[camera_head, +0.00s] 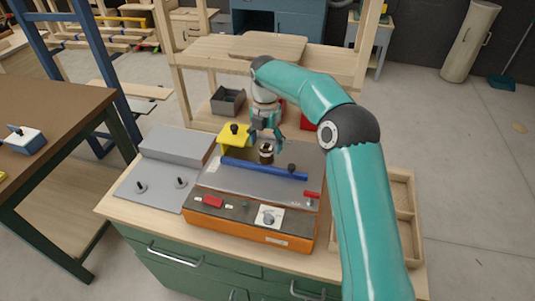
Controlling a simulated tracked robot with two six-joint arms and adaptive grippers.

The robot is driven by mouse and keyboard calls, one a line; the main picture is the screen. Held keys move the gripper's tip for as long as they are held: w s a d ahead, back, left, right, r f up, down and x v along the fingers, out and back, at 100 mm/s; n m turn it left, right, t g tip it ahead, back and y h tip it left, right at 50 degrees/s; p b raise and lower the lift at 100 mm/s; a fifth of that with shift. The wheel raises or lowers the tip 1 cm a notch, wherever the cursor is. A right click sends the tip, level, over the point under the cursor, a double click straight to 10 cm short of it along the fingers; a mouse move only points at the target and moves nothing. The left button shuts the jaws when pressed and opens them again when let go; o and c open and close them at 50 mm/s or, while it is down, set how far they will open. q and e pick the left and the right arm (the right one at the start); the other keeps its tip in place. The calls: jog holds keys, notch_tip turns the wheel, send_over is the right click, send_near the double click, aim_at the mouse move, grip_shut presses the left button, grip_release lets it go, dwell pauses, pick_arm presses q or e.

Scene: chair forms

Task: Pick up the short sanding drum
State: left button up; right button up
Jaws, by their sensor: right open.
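A short sanding drum, seemingly the small dark and tan cylinder (266,153), stands upright on the grey top of the orange-fronted machine (254,231). My right gripper (266,140) is open and points down at the drum from just above. Its fingers appear to be on either side of the drum's upper part, but I cannot tell whether they touch it. The teal right arm comes in from the lower right and arches over the machine. My left gripper is not in view.
A blue bar (263,170) lies in front of the drum, and a yellow block (235,137) with a black knob stands to its left. A grey plate (150,190) with two pegs lies left of the machine. A wooden compartment tray (403,195) is at the right.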

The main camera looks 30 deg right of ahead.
aim_at(265, 154)
jog(key=shift+w+f+p, duration=0.2)
jog(key=shift+f+p, duration=0.35)
jog(key=shift+f, duration=2.15)
jog(key=c, duration=1.2)
jog(key=shift+r, duration=0.1)
jog(key=shift+c, duration=0.2)
